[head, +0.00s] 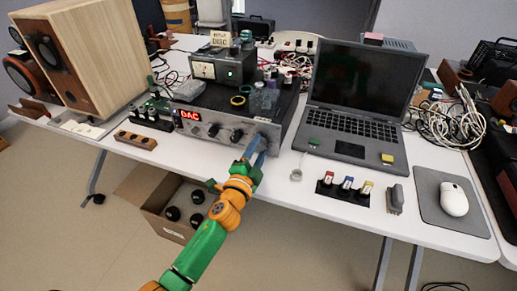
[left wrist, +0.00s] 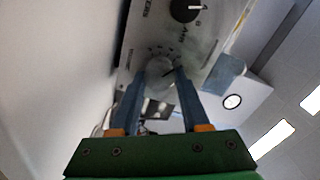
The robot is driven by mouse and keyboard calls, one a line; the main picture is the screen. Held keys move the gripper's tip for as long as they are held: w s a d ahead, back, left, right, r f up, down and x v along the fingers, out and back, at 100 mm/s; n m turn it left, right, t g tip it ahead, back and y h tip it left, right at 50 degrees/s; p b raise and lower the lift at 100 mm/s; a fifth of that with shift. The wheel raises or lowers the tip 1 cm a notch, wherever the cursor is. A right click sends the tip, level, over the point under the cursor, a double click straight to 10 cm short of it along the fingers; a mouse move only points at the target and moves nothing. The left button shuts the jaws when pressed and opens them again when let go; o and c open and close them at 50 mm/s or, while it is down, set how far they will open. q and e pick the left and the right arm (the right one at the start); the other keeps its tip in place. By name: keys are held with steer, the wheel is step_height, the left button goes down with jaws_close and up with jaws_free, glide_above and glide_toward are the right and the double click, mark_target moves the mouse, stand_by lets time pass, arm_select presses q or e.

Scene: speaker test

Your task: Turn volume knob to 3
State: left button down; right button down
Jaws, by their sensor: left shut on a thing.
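The silver amplifier (head: 222,117) stands on the white table with a red "DAC" display (head: 189,115) and a row of dark knobs. My left gripper (head: 256,149) is at the right end of its front panel. In the left wrist view the gripper (left wrist: 158,82) has its two blue fingers on either side of a pale round knob (left wrist: 159,70) with scale marks around it, and is shut on it. I take this as the volume knob; the fingers hide it in the head view. The scale numbers are too blurred to read. My right gripper is not in view.
A black knob (left wrist: 186,9) sits beside the held one. A laptop (head: 360,95) stands to the right of the amplifier, with small labelled bottles (head: 346,187) in front. A wooden speaker (head: 93,55) is at left. An open cardboard box (head: 150,190) is below the table edge.

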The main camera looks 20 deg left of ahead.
arm_select(q)
steer(key=shift+c, duration=1.9)
jaws_free()
steer(key=s, duration=0.7)
steer(key=shift+s+a, duration=0.1)
steer(key=shift+a, duration=0.05)
